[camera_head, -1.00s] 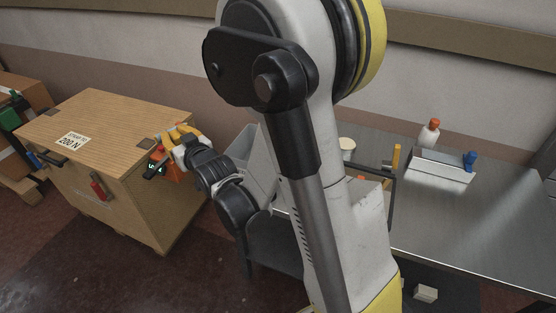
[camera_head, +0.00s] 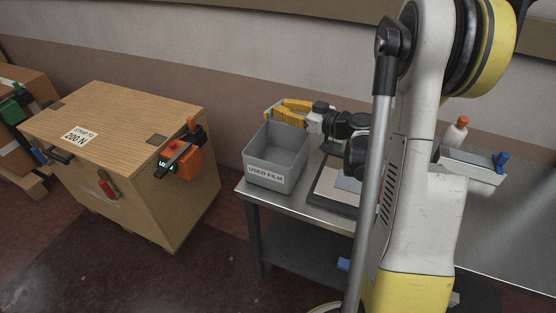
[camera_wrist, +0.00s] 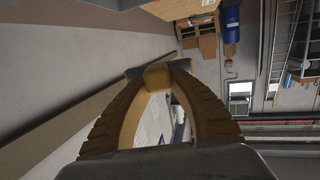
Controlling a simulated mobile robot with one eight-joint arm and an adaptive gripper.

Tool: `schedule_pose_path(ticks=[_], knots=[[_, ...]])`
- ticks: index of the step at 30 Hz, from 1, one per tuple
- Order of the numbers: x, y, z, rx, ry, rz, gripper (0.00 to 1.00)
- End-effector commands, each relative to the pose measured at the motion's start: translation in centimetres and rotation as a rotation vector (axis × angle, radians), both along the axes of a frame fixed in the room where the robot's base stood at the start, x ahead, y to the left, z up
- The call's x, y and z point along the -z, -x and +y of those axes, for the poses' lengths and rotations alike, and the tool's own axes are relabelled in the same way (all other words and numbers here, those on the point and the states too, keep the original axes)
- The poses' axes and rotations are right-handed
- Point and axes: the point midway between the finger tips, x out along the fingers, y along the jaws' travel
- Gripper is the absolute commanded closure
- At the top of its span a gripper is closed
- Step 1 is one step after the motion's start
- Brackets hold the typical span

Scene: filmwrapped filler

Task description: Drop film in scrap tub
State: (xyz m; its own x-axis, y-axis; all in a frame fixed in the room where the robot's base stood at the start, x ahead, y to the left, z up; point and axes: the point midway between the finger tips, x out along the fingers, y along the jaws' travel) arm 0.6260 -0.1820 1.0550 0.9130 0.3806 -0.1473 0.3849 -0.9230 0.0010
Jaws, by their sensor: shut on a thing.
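The scrap tub (camera_head: 256,166) is a grey open bin labelled "USED FILM", standing upright on the left end of the metal bench. My gripper (camera_head: 271,112) has yellow fingers and is over the tub's back part, above the rim. In the head view the piece is too small to make out. The tub's floor is hidden.
A wooden crate (camera_head: 105,125) marked "200 N" stands left of the bench, with an orange tool (camera_head: 181,160) on its corner. A white tray (camera_head: 470,168) and a white bottle (camera_head: 455,134) are on the bench at right. A gap of floor separates crate and bench.

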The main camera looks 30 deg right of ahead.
Motion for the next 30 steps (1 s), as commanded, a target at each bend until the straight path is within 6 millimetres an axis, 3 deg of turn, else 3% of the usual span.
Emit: schedule_pose_path(ticks=[5,19,29,30], knots=[[-0.1,0.3,-0.5,-0.016,0.000,0.001,1.00],[5.1,0.3,-0.4,-0.015,0.000,0.002,1.00],[5.4,0.3,-0.4,-0.015,0.000,0.002,1.00],[5.4,0.3,-0.4,-0.015,0.000,0.002,0.63]])
